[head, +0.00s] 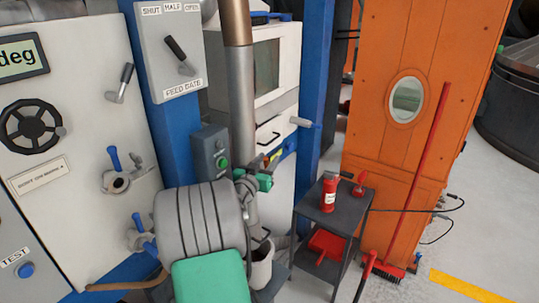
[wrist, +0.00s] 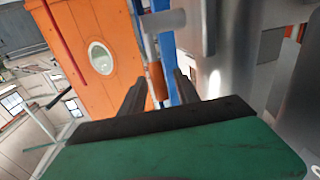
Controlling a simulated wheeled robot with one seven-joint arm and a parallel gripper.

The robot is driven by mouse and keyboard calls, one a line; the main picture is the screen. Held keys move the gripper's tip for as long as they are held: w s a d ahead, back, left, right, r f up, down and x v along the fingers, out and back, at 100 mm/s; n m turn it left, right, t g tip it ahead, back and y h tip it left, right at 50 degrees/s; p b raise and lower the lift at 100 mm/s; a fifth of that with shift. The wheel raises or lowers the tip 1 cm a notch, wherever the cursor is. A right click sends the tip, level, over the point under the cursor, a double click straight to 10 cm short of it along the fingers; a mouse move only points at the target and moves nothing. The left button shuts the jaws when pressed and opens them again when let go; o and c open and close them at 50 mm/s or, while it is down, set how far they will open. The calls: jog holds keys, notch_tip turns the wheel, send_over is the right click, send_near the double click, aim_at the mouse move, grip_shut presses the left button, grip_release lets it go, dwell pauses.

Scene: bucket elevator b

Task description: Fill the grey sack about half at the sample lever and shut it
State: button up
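My gripper (wrist: 159,76) shows in the wrist view as two dark fingers standing apart with nothing held between them. An orange-brown cylinder and a blue strip show beyond the gap; I cannot tell whether they are near the fingers. In the head view my grey and green arm covers the lower middle. I cannot make out the grey sack in either view. A pale open container (head: 262,266) stands low beside my arm, partly hidden.
The feed gate lever plate (head: 172,55) is on the blue post. A white panel (head: 65,130) with a handwheel stands at left. A dark cart (head: 340,205) carries a red extinguisher (head: 329,191). A red broom (head: 424,165) leans on the orange casing (head: 395,140).

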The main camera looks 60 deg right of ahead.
jog(key=shift+w+d, duration=0.1)
jog(key=shift+d, duration=1.1)
grip_shut()
dwell(0.5)
